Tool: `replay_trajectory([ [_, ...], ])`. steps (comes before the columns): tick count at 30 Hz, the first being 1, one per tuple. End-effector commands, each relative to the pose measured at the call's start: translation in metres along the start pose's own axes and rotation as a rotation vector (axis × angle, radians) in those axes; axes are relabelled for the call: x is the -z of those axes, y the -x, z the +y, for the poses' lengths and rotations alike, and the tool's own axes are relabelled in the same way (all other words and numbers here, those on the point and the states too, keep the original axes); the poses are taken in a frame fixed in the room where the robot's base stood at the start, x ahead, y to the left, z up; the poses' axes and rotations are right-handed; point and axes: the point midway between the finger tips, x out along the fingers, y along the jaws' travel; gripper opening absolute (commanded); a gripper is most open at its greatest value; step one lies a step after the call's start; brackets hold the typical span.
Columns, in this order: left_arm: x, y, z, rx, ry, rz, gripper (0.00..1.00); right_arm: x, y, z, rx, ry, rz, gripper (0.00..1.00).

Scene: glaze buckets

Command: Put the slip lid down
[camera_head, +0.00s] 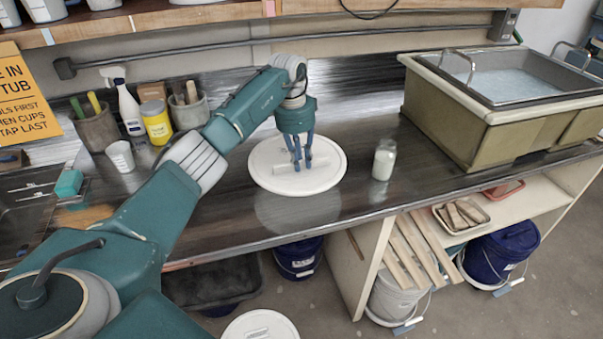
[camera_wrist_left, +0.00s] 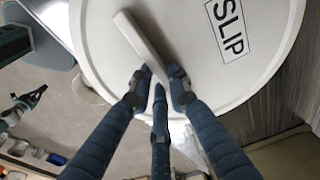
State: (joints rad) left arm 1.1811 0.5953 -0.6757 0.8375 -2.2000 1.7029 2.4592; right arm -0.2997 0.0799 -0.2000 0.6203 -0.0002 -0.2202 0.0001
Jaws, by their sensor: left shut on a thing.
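The slip lid (camera_head: 265,172) is a white disc with a raised bar handle (camera_head: 287,169), over the middle of the dark steel counter. Its label reads SLIP (camera_wrist_left: 230,28) in the left wrist view. My left gripper (camera_head: 301,165) points down and is shut on the handle; the fingers (camera_wrist_left: 157,88) also show at the handle's end in the left wrist view. The lid looks level. A pale reflection shows on the counter just in front of it, and the lid seems to hang slightly above the surface. My right gripper is not in view.
A small white jar (camera_head: 384,159) stands right of the lid, and a large sink tub (camera_head: 480,125) farther right. Tool pots (camera_head: 97,128), a spray bottle (camera_head: 130,110) and a yellow tub (camera_head: 157,124) stand left. A white-topped bucket (camera_head: 262,327) is below the counter edge.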

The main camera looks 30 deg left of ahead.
Motion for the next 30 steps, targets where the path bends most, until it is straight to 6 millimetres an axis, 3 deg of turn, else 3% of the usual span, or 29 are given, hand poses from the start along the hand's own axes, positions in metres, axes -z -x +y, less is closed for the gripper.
replay_trajectory([
  [15,-0.006,-0.062,0.001,-0.001,-0.001,0.002,0.0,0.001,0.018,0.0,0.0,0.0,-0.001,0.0],
  [28,-0.008,-0.07,0.0,0.001,-0.001,0.002,0.0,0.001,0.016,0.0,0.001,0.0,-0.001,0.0],
  [29,-0.008,-0.071,0.001,0.0,-0.001,0.002,0.18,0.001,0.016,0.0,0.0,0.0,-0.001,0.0],
  [30,-0.008,-0.07,0.001,0.0,-0.001,0.002,0.26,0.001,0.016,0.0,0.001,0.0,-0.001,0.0],
])
